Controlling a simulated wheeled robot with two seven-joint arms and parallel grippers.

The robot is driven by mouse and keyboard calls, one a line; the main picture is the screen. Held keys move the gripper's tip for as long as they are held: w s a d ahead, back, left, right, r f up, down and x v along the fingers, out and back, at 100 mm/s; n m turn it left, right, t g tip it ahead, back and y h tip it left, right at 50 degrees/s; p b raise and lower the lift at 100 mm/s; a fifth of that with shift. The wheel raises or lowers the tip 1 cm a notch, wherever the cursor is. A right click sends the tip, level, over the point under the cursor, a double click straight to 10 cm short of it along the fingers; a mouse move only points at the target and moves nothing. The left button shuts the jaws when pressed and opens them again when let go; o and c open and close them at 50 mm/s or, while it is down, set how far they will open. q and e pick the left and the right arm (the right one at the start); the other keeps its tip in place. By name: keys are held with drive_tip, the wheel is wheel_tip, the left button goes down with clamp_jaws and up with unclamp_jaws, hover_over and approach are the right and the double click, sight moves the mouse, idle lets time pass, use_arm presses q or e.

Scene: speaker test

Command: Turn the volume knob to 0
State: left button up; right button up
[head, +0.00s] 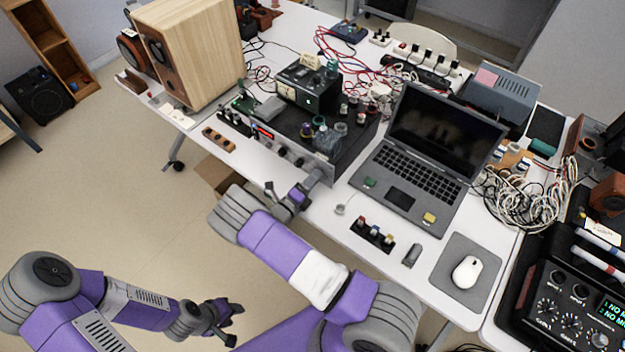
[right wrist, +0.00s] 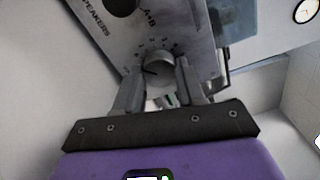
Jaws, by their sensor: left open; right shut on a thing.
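The amplifier (head: 262,146) stands at the table's front edge, its front panel facing me. In the right wrist view the right gripper (right wrist: 160,84) is shut on the knob, one finger on each side. My left gripper (head: 232,325) is open and empty, low, away from the table.
A laptop (head: 415,165) stands right of the amplifier, a wooden speaker (head: 200,50) to its left. Cables (head: 535,200) crowd the table (head: 340,255). A mouse (head: 466,272) lies on a pad at the right. The floor before the table is clear at left.

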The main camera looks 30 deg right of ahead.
drive_tip(key=shift+f, duration=0.1)
drive_tip(key=o, duration=1.1)
drive_tip(key=shift+c, duration=0.2)
drive_tip(key=shift+a, duration=0.15)
drive_tip(key=v, duration=0.7)
drive_tip(key=shift+s+a, duration=0.15)
drive_tip(key=shift+a, duration=0.05)
